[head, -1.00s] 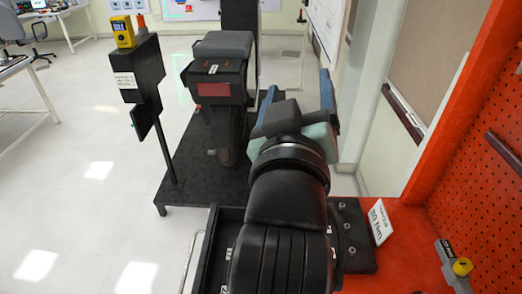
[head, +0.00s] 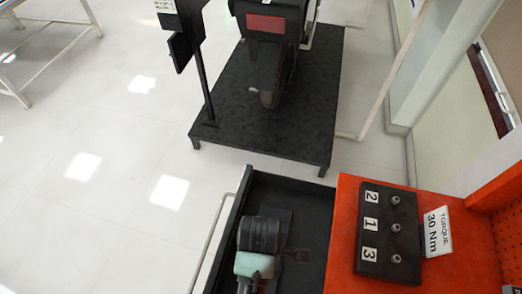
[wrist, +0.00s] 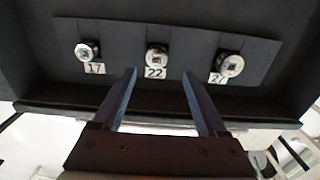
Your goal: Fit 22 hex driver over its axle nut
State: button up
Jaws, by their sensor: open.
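The 22 hex driver (wrist: 157,57) is a short silvery piece standing in a dark holder (wrist: 115,38), above its white "22" label. It is the middle one of three in the wrist view. My gripper (wrist: 159,76) is open and empty, its two blue-grey fingers pointing toward the holder on either side of the 22 driver's line. The fingertips appear short of the driver; I see no contact. In the head view my arm is over the open drawer, and the drivers do not show clearly. I cannot pick out the axle nut.
The 17 driver (wrist: 87,50) and 27 driver (wrist: 229,64) flank the 22. The black drawer (head: 290,192) has raised walls. On the orange bench (head: 345,215) lies a plate (head: 378,243) numbered 2, 1, 3, beside a "30 Nm" card (head: 437,231). A rig stands on a black platform (head: 230,95).

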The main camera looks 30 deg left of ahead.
jog(key=f, duration=0.6)
jog(key=shift+w+f, duration=0.25)
grip_shut()
